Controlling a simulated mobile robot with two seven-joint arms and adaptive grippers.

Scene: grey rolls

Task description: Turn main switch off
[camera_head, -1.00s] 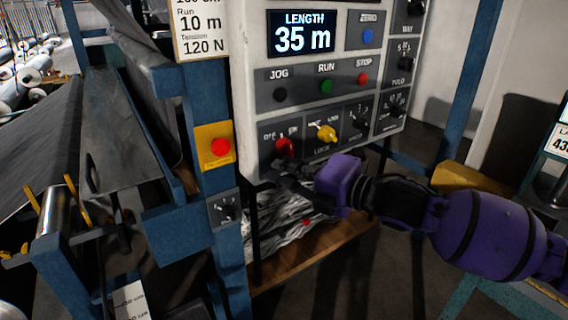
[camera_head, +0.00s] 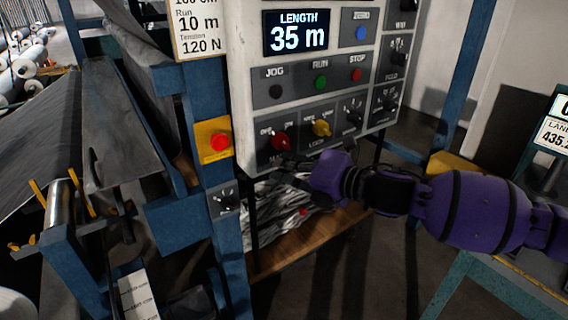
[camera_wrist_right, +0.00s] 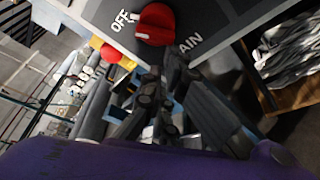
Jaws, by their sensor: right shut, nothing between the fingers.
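The main switch is a red rotary knob (camera_head: 281,141) at the lower left of the control panel (camera_head: 245,100). In the right wrist view the knob (camera_wrist_right: 156,23) is at the top, with the OFF label to its left and part of the MAIN label to its lower right. A small white mark shows on the knob's lower left edge; I cannot tell its exact setting. My right gripper (camera_head: 284,163) is shut and empty just below the knob. Its dark fingers (camera_wrist_right: 160,72) also show close under it; I cannot tell whether they touch. My left gripper is not in view.
A yellow knob (camera_head: 321,128) sits right of the red one, with JOG, RUN and STOP buttons above. A red button on a yellow plate (camera_head: 208,155) is on the blue post to the left. A wooden shelf (camera_head: 300,247) with grey scrap lies below the panel.

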